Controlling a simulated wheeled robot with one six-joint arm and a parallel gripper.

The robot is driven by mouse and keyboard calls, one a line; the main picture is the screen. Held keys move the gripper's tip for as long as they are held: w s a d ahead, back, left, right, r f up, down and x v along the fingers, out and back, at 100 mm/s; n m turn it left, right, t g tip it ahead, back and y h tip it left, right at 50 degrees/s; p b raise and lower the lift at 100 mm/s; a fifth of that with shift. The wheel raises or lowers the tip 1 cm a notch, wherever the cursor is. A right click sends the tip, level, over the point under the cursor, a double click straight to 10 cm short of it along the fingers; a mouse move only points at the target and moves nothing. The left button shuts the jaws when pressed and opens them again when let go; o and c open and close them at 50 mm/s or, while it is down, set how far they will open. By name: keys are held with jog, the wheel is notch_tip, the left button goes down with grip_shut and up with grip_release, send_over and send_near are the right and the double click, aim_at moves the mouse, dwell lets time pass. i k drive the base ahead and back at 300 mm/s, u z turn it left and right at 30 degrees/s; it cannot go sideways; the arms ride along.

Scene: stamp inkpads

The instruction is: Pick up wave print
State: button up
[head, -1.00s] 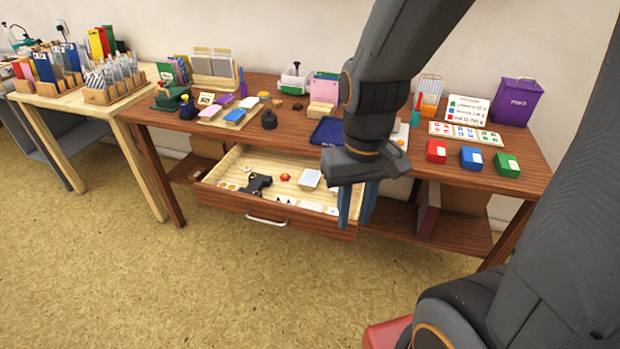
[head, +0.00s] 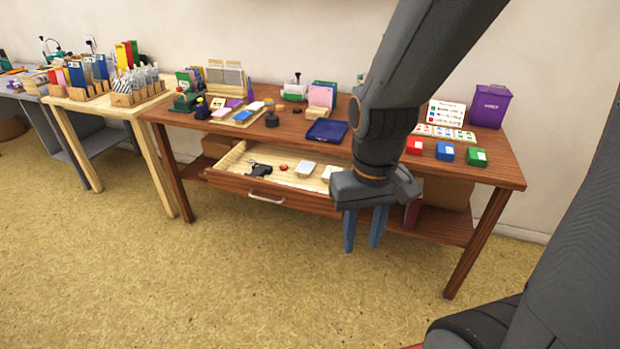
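I cannot make out which item is the wave print; no wave pattern is readable at this size. The open drawer (head: 265,191) under the brown table holds white blocks or cards (head: 304,170), a small red piece (head: 283,168) and a black tool (head: 260,169). Its front contents are hidden behind the drawer front, and its right end is behind my gripper. My gripper (head: 364,234) hangs in front of the drawer's right end, pointing down. Its two blue fingers are apart with nothing between them.
The brown table (head: 394,165) carries red (head: 414,146), blue (head: 445,151) and green (head: 477,157) boxes, a purple bin (head: 490,105) and a dark blue tray (head: 326,131). A pale side table (head: 115,106) stands left. The floor (head: 250,270) in front is clear.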

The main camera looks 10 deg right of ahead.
aim_at(305, 168)
jog(key=z, duration=0.2)
jog(key=i, duration=1.25)
jog(key=u, duration=0.35)
